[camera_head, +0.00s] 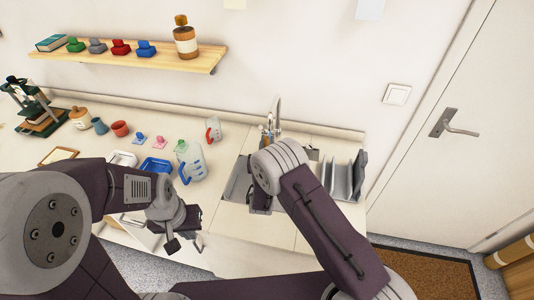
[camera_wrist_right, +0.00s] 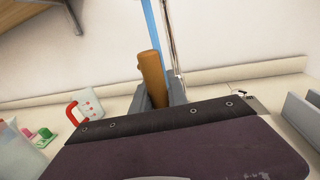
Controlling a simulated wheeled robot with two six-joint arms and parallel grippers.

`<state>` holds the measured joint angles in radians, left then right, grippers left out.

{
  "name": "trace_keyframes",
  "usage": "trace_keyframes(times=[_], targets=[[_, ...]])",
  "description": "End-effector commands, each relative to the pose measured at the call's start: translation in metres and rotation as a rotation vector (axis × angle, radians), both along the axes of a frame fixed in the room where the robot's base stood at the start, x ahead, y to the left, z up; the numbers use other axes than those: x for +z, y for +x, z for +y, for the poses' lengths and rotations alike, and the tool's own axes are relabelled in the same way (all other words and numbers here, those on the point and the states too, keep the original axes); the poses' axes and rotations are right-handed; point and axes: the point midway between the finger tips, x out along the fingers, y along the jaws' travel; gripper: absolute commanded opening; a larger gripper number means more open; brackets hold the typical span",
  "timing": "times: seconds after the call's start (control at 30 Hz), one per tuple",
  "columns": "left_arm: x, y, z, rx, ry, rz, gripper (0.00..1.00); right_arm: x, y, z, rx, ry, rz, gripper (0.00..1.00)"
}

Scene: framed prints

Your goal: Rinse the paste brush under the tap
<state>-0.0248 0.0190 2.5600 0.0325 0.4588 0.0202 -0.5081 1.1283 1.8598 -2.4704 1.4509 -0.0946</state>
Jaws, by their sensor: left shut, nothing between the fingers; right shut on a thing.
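The tap (camera_head: 277,108) is a thin chrome spout behind the sink (camera_head: 236,182) on the counter; it also shows in the right wrist view (camera_wrist_right: 171,40). My right gripper (camera_wrist_right: 160,92) is shut on the brown handle of the paste brush (camera_wrist_right: 152,70), close in front of the tap. A blue strip (camera_wrist_right: 152,25), seemingly running water, comes down right by the handle. The brush's bristles are hidden. In the head view my right arm covers much of the sink and the right gripper. My left gripper (camera_head: 186,244) is shut and empty at the counter's front edge.
A clear jug (camera_head: 190,160) and a blue tray (camera_head: 156,166) stand left of the sink. A red-handled measuring cup (camera_head: 213,130) is near the wall; it also shows in the wrist view (camera_wrist_right: 87,105). A grey rack (camera_head: 343,180) stands right of the sink. A shelf (camera_head: 130,60) hangs above.

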Motion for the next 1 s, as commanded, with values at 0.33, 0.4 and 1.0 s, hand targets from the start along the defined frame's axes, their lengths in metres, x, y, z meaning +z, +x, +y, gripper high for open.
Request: trace_keyframes(times=[0.33, 0.4, 1.0], targets=[[-0.006, 0.000, 0.000, 0.000, 0.000, 0.000, 0.00, 0.000, -0.014, 0.031, 0.003, 0.001, -0.001, 0.00], [-0.007, 0.000, 0.000, 0.000, 0.000, 0.000, 0.00, -0.001, -0.017, 0.038, 0.004, 0.001, -0.001, 0.00], [-0.013, 0.000, 0.000, 0.000, 0.000, 0.000, 0.00, 0.000, -0.034, 0.072, 0.001, 0.000, 0.000, 0.00]])
